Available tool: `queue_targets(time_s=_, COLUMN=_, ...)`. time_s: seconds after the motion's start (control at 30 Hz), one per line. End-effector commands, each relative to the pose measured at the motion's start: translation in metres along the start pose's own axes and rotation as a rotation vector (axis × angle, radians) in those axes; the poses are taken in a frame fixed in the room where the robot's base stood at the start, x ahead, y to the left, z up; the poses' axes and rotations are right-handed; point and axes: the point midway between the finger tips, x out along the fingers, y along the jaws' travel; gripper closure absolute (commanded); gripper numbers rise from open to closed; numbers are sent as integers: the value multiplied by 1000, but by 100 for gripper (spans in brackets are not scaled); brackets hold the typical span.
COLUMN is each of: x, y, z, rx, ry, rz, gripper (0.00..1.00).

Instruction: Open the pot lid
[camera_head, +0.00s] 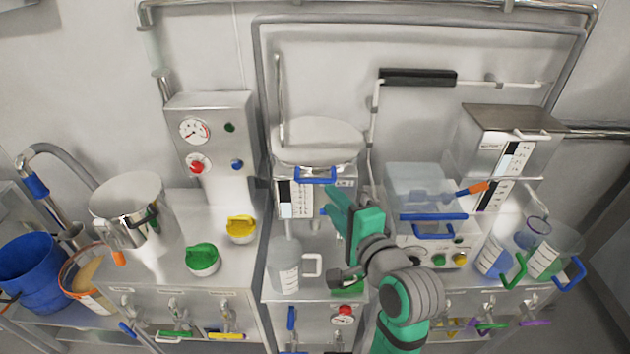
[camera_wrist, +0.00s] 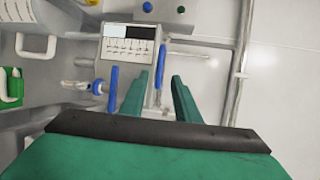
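A steel pot (camera_head: 315,143) with a pale round lid (camera_head: 316,128) stands at the back centre in the head view. The lid looks closed. A blue handle (camera_head: 315,175) sits at its front, above a panel with a display. My gripper (camera_head: 332,202) is in front of this panel, below and slightly right of the handle. In the wrist view my gripper (camera_wrist: 158,78) has its two green fingers apart with nothing held between them. A blue bar (camera_wrist: 160,66) shows just beyond the fingertips, in line with the gap. I cannot tell whether they touch it.
Another steel pot (camera_head: 127,208) stands on the left bench, near green (camera_head: 203,259) and yellow (camera_head: 241,229) knobbed items. A clear jug (camera_head: 285,266) stands left of my arm. A clear box (camera_head: 424,186) is right of it. A gauge box (camera_head: 212,137) rises behind.

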Motion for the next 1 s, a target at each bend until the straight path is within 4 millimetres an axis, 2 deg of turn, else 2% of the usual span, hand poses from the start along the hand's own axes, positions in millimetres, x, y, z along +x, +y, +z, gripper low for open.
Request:
queue_targets(time_s=0.17, x=18, y=0, z=0, rx=3, ry=-3, rz=3, gripper=71)
queue_targets(time_s=0.4, x=60, y=0, z=0, rx=2, ry=-3, rz=3, gripper=71)
queue_targets(time_s=0.6, x=90, y=0, z=0, rx=2, ry=-1, rz=2, gripper=71)
queue_targets(time_s=0.8, x=104, y=0, z=0, rx=1, ry=-1, rz=1, gripper=71)
queue_targets(time_s=1.0, x=107, y=0, z=0, rx=1, ry=0, rz=0, gripper=71)
